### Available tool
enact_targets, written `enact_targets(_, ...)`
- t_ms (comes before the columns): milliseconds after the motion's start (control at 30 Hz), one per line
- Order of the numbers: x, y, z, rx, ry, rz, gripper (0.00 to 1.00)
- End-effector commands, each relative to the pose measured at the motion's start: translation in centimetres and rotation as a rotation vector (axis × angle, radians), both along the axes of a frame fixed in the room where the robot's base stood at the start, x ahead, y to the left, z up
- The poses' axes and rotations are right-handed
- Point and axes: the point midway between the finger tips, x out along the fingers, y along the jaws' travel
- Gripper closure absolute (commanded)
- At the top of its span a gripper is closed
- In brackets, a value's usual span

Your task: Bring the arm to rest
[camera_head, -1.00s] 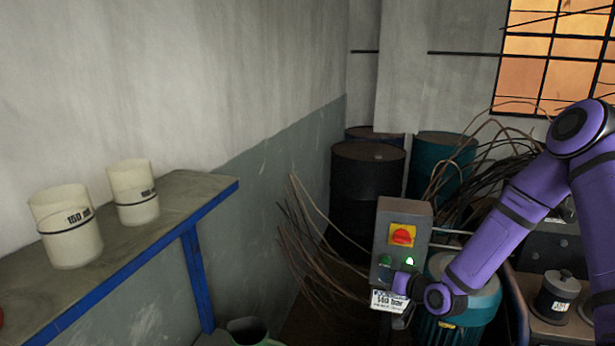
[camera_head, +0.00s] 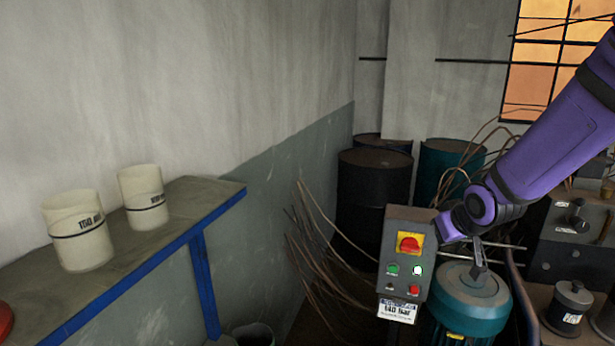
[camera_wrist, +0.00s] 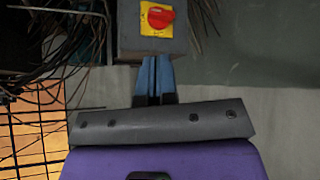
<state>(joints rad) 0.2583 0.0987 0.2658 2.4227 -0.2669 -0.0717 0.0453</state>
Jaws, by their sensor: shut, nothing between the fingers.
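My purple arm (camera_head: 562,128) reaches in from the upper right in the head view. My gripper (camera_head: 478,266) points down beside the right edge of a grey control box, in front of the teal motor as seen here. Its narrow fingers are together and hold nothing; they show in the wrist view (camera_wrist: 155,82) against the lower edge of the box in the picture. The control box (camera_head: 390,248) carries a red rotary switch (camera_head: 409,243) on a yellow plate, green and red buttons, and a lit pale green lamp (camera_head: 417,270). Contact with the box cannot be told.
A teal motor (camera_head: 468,300) stands below my gripper. A bench (camera_head: 150,245) with two white cups (camera_head: 78,230) (camera_head: 143,195) is at the left. Dark and teal drums (camera_head: 372,195) and loose cables stand behind. Labelled equipment (camera_head: 570,300) is at the right.

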Motion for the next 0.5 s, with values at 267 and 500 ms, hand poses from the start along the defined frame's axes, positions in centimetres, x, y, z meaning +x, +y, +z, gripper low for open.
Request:
enact_targets(267,-6.0,-0.8,6.5,-0.058,0.053,-0.087,1.0)
enact_targets(500,-12.4,-1.0,10.8,-0.053,0.105,-0.154,1.0)
